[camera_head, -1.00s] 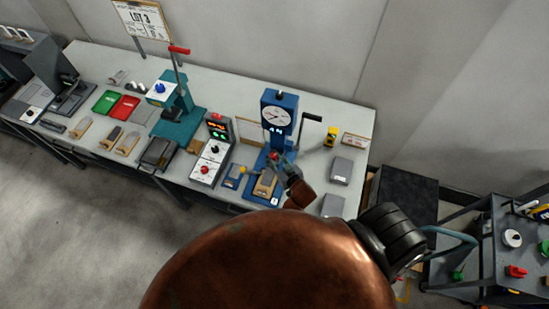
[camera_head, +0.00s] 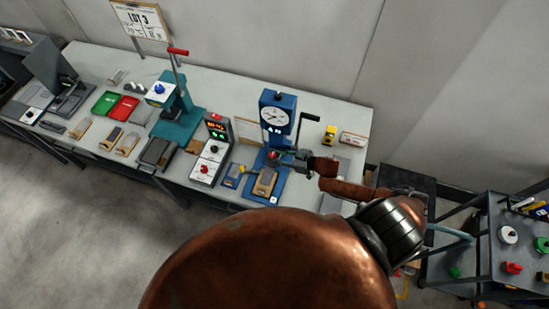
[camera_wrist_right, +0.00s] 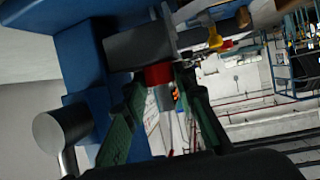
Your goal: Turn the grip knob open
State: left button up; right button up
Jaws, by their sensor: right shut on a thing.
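The blue tester (camera_head: 278,105) with a round white dial stands toward the right end of the long bench. Its red grip knob (camera_head: 272,154) is low on the front, and in the right wrist view the red part (camera_wrist_right: 158,74) lies between the green fingertips. My right gripper (camera_head: 281,154) reaches it from the right and is shut on the knob. The fingers cover part of the knob, so its turned angle cannot be read. A dark grey block (camera_wrist_right: 140,46) sits just above the knob in the wrist view. My left gripper is not in view.
A wooden block (camera_head: 265,182) lies on the blue base below the knob. A control box (camera_head: 210,152) stands to the left, and a yellow object (camera_head: 330,134) lies to the right.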

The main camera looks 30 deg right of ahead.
jog(key=shift+d+f+n+g+y+b, duration=0.1)
jog(key=shift+n+g+y+b, duration=0.4)
jog(key=shift+n+y+b, duration=0.25)
jog(key=o, duration=1.2)
jog(key=shift+c, duration=0.2)
jog(key=v, duration=0.8)
